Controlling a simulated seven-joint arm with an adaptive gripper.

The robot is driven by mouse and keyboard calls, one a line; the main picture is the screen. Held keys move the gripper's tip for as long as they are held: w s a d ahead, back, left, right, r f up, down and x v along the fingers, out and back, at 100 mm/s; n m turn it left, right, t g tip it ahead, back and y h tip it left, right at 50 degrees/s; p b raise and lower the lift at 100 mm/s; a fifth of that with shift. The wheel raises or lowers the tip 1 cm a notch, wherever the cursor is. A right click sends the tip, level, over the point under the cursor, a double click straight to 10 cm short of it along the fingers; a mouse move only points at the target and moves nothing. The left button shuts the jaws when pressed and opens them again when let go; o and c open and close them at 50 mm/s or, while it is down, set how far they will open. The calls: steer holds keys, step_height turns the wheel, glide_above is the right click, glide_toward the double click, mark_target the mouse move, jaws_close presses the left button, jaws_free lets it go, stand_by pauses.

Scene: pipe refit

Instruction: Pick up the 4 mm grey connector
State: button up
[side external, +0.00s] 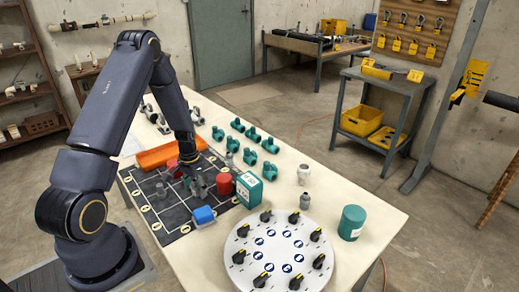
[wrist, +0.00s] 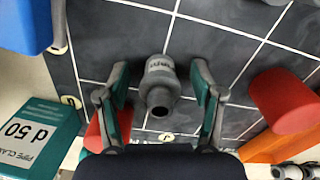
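A grey connector (wrist: 160,82) stands on the dark gridded mat (wrist: 115,35) in the wrist view. Its round open end faces the camera, and the marking on it is too small to read. My gripper (wrist: 160,78) is open, with one finger on each side of the connector and a visible gap to both. In the side external view my gripper (side external: 197,190) is low over the mat (side external: 145,185), and the connector there is hard to tell apart from the fingers.
Close by are a blue block (side external: 204,216), red cylinder (side external: 224,183) and green pipe clamp box (side external: 248,190). A white round plate with black knobs (side external: 278,245) stands in front. Orange tray (side external: 160,155) and several green fittings (side external: 250,132) lie behind. Other grey fittings (side external: 305,201) stand right.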

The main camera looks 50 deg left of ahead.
steer(key=c, duration=1.2)
steer(key=shift+r, duration=0.15)
